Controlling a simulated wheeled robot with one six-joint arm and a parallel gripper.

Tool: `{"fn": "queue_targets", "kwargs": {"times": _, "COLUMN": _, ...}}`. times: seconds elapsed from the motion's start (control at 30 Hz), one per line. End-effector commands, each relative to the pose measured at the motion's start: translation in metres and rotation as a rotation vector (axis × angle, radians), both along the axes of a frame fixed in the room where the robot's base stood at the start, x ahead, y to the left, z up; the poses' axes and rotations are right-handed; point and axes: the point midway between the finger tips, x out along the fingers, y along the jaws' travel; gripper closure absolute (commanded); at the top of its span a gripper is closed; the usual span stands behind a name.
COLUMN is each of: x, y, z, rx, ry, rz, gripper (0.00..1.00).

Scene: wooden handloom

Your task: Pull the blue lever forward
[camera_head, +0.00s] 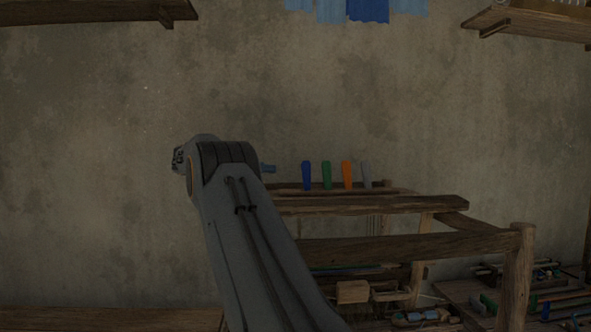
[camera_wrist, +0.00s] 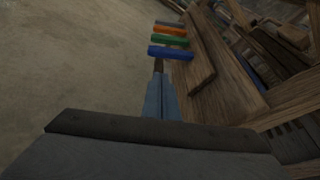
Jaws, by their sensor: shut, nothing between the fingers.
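The blue lever (camera_head: 306,175) stands upright at the left end of a row of levers on the wooden loom (camera_head: 370,204). In the wrist view the blue lever (camera_wrist: 171,52) is the nearest of the row. My gripper (camera_wrist: 158,66) is shut and empty, and its dark tips point at the left part of the blue lever. I cannot tell whether they touch it. In the head view the end of my gripper (camera_head: 269,168) shows just left of the blue lever, at about its height; the rest is hidden behind my arm.
Green (camera_head: 326,175), orange (camera_head: 347,174) and grey (camera_head: 366,174) levers stand close to the right of the blue one. Loom beams and a post (camera_head: 521,270) lie right of my arm. Wooden shelves (camera_head: 100,10) hang on the wall. Open space lies left of the levers.

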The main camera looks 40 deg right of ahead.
Motion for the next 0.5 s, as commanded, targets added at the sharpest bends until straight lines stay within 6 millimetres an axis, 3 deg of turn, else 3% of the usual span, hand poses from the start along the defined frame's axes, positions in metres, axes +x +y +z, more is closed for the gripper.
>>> {"fn": "queue_targets", "kwargs": {"times": 0.27, "x": 0.0, "y": -0.001, "z": -0.001, "rx": 0.002, "ry": 0.0, "rz": 0.002, "gripper": 1.0}}
{"fn": "queue_targets", "kwargs": {"times": 0.5, "x": -0.011, "y": -0.026, "z": -0.005, "rx": 0.002, "ry": 0.0, "rz": 0.0, "gripper": 1.0}}
